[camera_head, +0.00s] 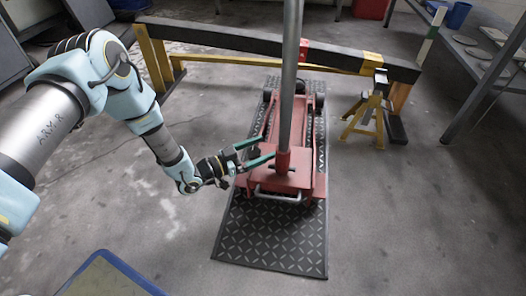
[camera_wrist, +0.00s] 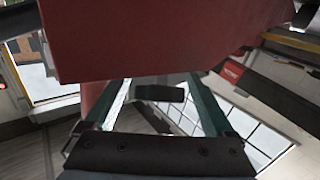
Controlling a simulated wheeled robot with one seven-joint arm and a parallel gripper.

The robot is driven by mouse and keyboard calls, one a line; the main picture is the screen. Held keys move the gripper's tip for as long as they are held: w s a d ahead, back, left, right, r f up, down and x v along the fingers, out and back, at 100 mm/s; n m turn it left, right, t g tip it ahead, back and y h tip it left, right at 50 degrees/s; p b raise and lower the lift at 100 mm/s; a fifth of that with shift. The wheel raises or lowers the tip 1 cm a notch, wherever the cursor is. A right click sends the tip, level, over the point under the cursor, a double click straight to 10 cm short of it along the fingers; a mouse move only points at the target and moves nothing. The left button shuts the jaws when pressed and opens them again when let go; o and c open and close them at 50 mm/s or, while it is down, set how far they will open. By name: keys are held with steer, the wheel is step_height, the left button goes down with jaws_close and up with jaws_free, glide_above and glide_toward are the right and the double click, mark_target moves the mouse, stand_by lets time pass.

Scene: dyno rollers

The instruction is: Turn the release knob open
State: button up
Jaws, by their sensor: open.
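A red floor jack (camera_head: 303,182) stands on a dark mat, with a long grey handle (camera_head: 289,75) rising from its red socket (camera_head: 283,164). My gripper (camera_head: 266,149) reaches in from the left, its two green fingers apart, their tips just left of the socket. In the wrist view my gripper (camera_wrist: 158,84) is open, with a large red part (camera_wrist: 160,40) across the top. A small dark block (camera_wrist: 159,93) shows between the fingers there; I cannot tell whether it is the release knob or whether it is touched. No knob can be made out clearly in the head view.
The diamond-plate mat (camera_head: 268,241) lies under the jack. Behind it, a long dark beam (camera_head: 225,38) rests on yellow supports, with a yellow jack stand (camera_head: 370,118) at right. A metal shelf (camera_head: 490,65) stands far right.

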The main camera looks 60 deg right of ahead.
mark_target(252, 152)
steer(key=shift+s+d, duration=0.2)
steer(key=shift+d, duration=0.15)
steer(key=c, duration=1.4)
steer(key=shift+o, duration=0.2)
steer(key=shift+w+r+n+t+h+p, duration=0.15)
steer(key=shift+n+t+h+p, duration=0.25)
steer(key=shift+n+t+p, duration=0.35)
steer(key=shift+n, duration=0.35)
steer(key=o, duration=1.4)
steer(key=shift+c, duration=0.2)
steer(key=p+v, duration=0.3)
steer(key=v, duration=0.6)
steer(key=shift+p, duration=0.35)
steer(key=shift+v, duration=0.85)
